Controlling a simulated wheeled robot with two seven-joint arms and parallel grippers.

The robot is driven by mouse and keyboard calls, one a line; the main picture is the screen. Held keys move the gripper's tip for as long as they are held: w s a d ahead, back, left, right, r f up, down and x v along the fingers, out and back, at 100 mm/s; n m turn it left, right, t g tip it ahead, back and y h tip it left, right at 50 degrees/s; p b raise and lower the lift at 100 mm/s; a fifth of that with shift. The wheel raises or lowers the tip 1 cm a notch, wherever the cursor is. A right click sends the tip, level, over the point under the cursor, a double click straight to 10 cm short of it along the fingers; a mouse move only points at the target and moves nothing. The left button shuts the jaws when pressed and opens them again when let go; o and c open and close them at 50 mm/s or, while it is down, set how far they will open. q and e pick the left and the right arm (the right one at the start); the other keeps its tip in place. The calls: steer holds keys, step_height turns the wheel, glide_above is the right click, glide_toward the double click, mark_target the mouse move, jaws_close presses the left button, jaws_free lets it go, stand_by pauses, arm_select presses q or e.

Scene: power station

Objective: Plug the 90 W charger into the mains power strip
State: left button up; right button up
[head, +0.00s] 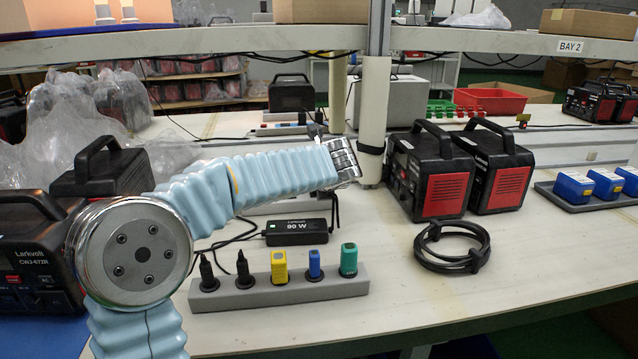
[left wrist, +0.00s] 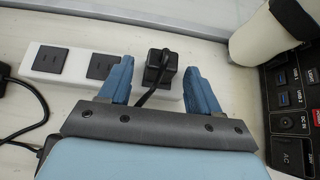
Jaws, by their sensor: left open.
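The 90 W charger (head: 296,232) is a black brick with a green light, lying on the bench behind a grey holder. In the left wrist view a white power strip (left wrist: 78,66) shows two free sockets. A black plug (left wrist: 161,60) with a cord is at its right end; I cannot tell whether it is seated or whether its cord leads to the charger. My left gripper (left wrist: 160,82) is open, its blue fingers on either side of the plug. In the head view only its metal wrist shows clearly; the fingertips are hidden. My right gripper is not in view.
The grey holder (head: 290,293) carries several plugs and coloured connectors. Red-and-black power stations (head: 432,180) stand right of a white post (head: 374,110). A coiled black cable (head: 452,247) lies at right. Bare bench surrounds it. A shelf edge crosses above.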

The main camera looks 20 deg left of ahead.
arm_select(q)
steer(key=v, duration=1.3)
steer(key=shift+s+r, duration=0.3)
steer(key=shift+d, duration=0.1)
